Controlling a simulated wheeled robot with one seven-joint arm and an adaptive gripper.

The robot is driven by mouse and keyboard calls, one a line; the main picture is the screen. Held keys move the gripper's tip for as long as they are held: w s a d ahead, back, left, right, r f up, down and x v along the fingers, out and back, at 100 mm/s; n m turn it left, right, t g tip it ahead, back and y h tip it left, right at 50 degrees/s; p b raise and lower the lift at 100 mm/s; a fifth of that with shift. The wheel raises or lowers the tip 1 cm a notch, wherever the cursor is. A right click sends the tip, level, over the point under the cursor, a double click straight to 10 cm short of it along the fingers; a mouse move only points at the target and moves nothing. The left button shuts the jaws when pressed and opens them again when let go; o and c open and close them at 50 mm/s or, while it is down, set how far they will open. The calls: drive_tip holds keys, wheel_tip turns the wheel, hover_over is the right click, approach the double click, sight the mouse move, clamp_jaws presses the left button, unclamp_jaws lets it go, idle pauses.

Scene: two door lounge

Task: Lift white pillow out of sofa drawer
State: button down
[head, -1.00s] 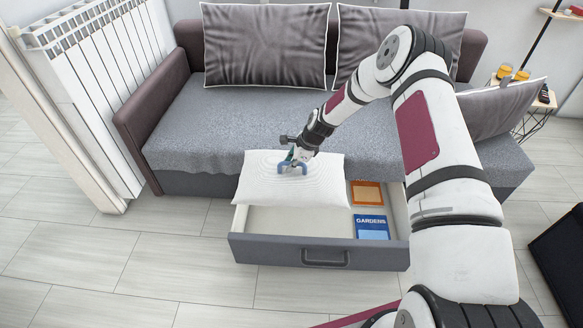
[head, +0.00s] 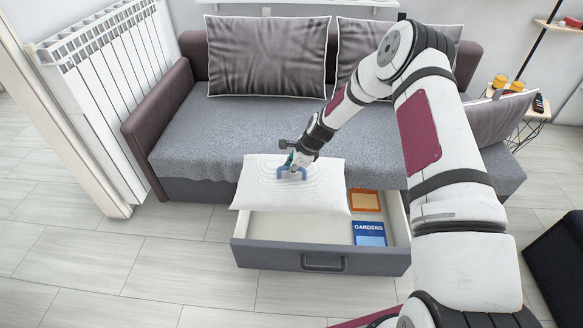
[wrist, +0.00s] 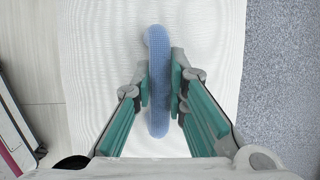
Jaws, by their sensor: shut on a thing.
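The white pillow (head: 262,190) is above the left part of the open sofa drawer (head: 400,225), roughly level and near the seat's front edge. Its left edge reaches a little past the drawer's side. My gripper (head: 293,172) is over the middle of the pillow, shut on its blue handle. In the wrist view, both fingers press the blue handle (wrist: 158,75) from either side, with the white pillow (wrist: 90,60) beneath. The pillow hides the drawer's left and back parts.
An orange book (head: 364,200) and a blue "GARDENS" book (head: 370,233) lie in the drawer's right part. The grey sofa (head: 230,125) stands behind, with a white radiator (head: 105,90) at left. The floor in front is clear.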

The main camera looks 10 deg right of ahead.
drive_tip(key=s+a+r+p, duration=0.2)
drive_tip(key=s+r+p, duration=0.4)
drive_tip(key=r+p, duration=0.2)
drive_tip(key=shift+s+r, duration=0.2)
drive_tip(key=shift+r, duration=0.6)
